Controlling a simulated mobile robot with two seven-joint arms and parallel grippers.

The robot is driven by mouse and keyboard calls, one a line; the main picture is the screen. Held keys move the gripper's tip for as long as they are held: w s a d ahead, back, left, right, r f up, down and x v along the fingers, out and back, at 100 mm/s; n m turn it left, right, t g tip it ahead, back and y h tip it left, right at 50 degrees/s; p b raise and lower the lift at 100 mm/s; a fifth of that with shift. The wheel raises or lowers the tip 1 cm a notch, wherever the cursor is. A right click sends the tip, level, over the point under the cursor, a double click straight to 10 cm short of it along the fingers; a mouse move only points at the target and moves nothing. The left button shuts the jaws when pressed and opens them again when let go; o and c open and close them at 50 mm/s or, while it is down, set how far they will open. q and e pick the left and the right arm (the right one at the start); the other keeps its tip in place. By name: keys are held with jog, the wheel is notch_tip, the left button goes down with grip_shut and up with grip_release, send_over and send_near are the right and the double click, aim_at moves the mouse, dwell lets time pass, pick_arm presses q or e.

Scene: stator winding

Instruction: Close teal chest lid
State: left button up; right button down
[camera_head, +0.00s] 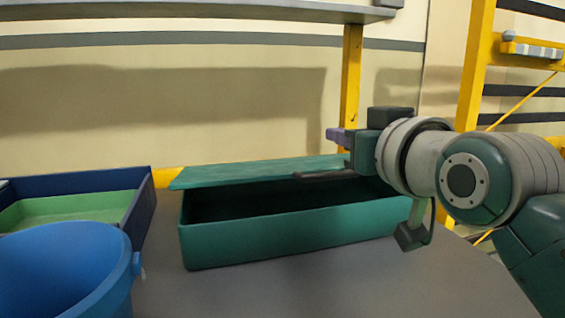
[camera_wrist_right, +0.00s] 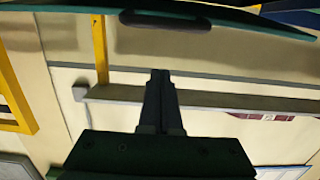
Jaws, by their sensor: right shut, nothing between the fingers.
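The teal chest (camera_head: 290,235) stands on the grey table in the head view, with its dark inside showing under the raised lid (camera_head: 235,173). The lid is partly open, with a dark handle (camera_head: 325,175) near its right part. The lid (camera_wrist_right: 270,27) and its handle (camera_wrist_right: 165,20) also show along the top of the right wrist view. My right gripper (camera_head: 335,135) is shut and empty, above the right part of the lid in the head view. Its closed fingers (camera_wrist_right: 160,78) appear apart from the handle in the wrist view. My left gripper is not in view.
A blue bucket (camera_head: 70,265) stands at the front left. Behind it is a dark blue tray (camera_head: 140,215) with a green inside. A yellow post (camera_head: 351,75) and a grey shelf (camera_head: 200,12) are behind the chest. The table in front of the chest is clear.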

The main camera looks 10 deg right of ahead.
jog(key=shift+w+f, duration=0.1)
jog(key=shift+w, duration=0.7)
jog(key=f, duration=0.1)
jog(key=s+f, duration=0.1)
jog(key=f, duration=0.1)
jog(key=shift+s+f+b, duration=0.3)
